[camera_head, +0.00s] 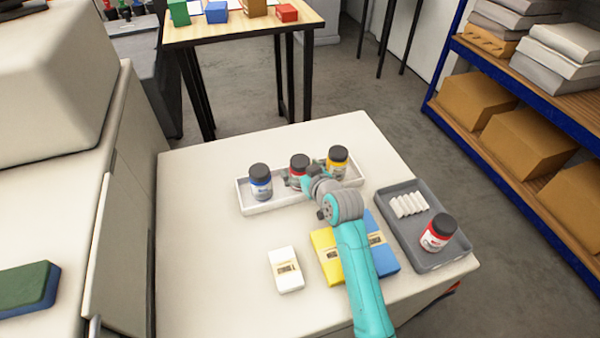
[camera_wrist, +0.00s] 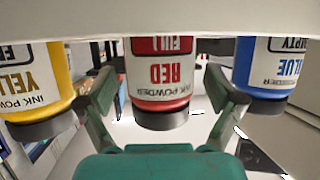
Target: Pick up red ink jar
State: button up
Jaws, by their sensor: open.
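A red ink jar (camera_head: 299,168) with a dark lid stands in the white tray (camera_head: 262,207), between a blue jar (camera_head: 260,182) and a yellow jar (camera_head: 337,161). In the wrist view, which is upside down, the red ink jar (camera_wrist: 160,75) reads "RED", "INK POWDER" and "FULL". My gripper (camera_wrist: 158,88) is open, one finger on each side of this jar, with gaps visible. In the head view my gripper (camera_head: 302,183) partly hides it. Another red-labelled jar (camera_head: 438,232) stands in the grey tray (camera_head: 427,259) at the right.
The yellow jar (camera_wrist: 37,80) and blue jar (camera_wrist: 268,75) stand close outside my fingers. White sticks (camera_head: 408,205) lie in the grey tray. White (camera_head: 285,269), yellow (camera_head: 325,256) and blue (camera_head: 381,246) packs lie on the table. The table's left side is clear.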

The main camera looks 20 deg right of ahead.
jog(key=shift+w+f, duration=0.1)
jog(key=c, duration=1.5)
jog(key=shift+c, duration=0.2)
notch_tip(320, 180, up, 10)
jog(key=shift+r, duration=0.1)
jog(key=shift+a, duration=0.1)
